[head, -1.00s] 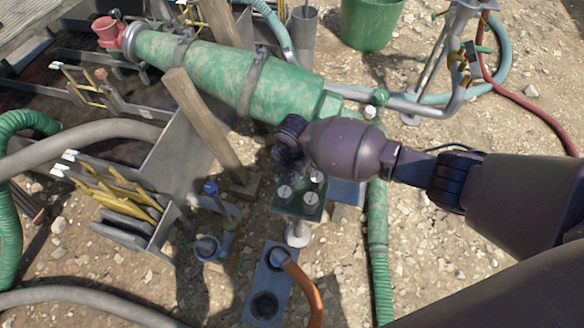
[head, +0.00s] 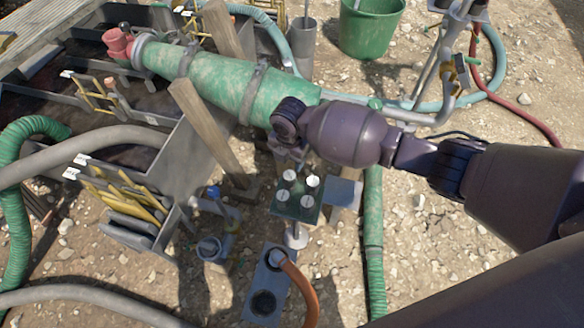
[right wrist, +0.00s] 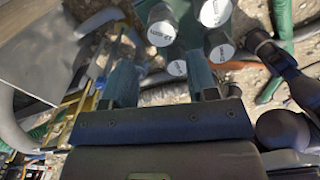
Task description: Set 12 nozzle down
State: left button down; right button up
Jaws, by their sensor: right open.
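Several grey-capped nozzles stand upright in a dark green stand (head: 296,213) at the centre of the head view. My left gripper is not shown.
A grey plate with an orange hose (head: 301,285) lies in front of the stand. A grey block (head: 343,193) is right of it, a blue-topped valve (head: 214,193) left. A wooden post (head: 208,128) and a big green cylinder (head: 215,82) are close behind.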

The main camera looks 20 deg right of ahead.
pick_arm(q)
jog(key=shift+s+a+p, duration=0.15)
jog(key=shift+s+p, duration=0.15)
jog(key=shift+p, duration=0.15)
pick_arm(e)
notch_tip(320, 180, up, 4)
jog(key=shift+f, duration=0.15)
jog(key=shift+f, duration=0.1)
